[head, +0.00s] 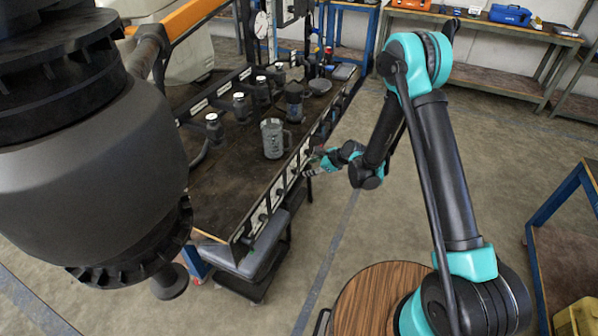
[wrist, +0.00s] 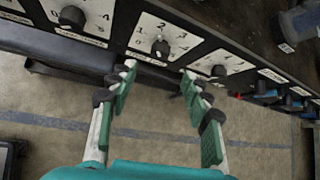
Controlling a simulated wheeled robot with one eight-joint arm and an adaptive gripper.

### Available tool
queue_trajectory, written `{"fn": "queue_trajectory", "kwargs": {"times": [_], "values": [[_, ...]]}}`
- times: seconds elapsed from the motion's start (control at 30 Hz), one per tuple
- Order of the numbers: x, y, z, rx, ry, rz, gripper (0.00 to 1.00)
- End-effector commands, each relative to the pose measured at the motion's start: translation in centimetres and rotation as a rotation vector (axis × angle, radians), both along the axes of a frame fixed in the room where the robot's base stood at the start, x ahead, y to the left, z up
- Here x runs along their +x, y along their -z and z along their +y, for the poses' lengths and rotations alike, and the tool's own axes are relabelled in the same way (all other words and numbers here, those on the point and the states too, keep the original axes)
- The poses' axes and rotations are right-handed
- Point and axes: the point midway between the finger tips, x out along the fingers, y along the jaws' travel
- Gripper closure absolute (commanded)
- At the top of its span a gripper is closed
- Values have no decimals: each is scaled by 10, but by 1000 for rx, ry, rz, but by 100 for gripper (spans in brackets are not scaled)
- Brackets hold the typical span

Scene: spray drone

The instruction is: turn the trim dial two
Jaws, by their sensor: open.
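A row of black dials on white numbered plates runs along the front edge of the bench. In the wrist view the middle dial (wrist: 160,47) shows between and just beyond my fingertips, with its plate numbers around it. Another dial (wrist: 72,17) is to its left and another (wrist: 218,72) to its right. The name labels are too blurred to tell which is the trim dial, and the knob's setting is unclear. My gripper (wrist: 158,74) is open, with its teal-padded fingers apart and empty. In the head view my gripper (head: 316,164) is beside the bench's front panel.
The dark workbench (head: 225,190) carries a clear jug (head: 274,138) and several dark bottles with pale caps. A grey padded ledge (head: 258,262) juts out below the panel. A round wooden stool top (head: 372,300) stands near my arm. Floor to the right of the bench is open.

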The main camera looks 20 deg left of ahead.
Motion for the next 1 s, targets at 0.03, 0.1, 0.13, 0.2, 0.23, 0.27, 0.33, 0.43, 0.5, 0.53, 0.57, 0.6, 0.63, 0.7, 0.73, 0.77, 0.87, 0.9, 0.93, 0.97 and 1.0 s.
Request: {"fn": "queue_trajectory", "kwargs": {"times": [0.03, 0.1, 0.13, 0.2, 0.23, 0.27, 0.33, 0.43, 0.5, 0.53, 0.57, 0.6, 0.63, 0.7, 0.73, 0.77, 0.87, 0.9, 0.93, 0.97, 1.0], "values": [[3, 8, 8, 0, -1, 0, 51], [6, 17, 18, -1, -2, -1, 51], [7, 21, 22, -1, -2, -1, 51], [10, 30, 31, -1, -2, 1, 51], [12, 34, 35, 0, -2, 1, 51], [13, 38, 38, 0, -2, 1, 51], [15, 45, 45, -1, -2, 1, 51], [19, 52, 53, 0, -1, -1, 51], [20, 56, 57, 0, -1, -1, 51], [21, 57, 58, 0, -1, -1, 51], [21, 58, 59, 0, -1, -1, 51], [21, 59, 60, 0, -1, -1, 51], [21, 60, 61, 0, 0, 0, 51], [21, 60, 61, 0, 0, 0, 51], [21, 60, 61, 0, 0, 0, 51], [21, 60, 61, 0, 0, 0, 51], [21, 60, 61, 0, 0, 0, 51], [21, 60, 61, 0, -1, 1, 51], [21, 60, 61, 0, -1, 1, 55], [21, 60, 61, 0, 0, 0, 58], [21, 60, 61, 0, -1, 1, 63]]}}
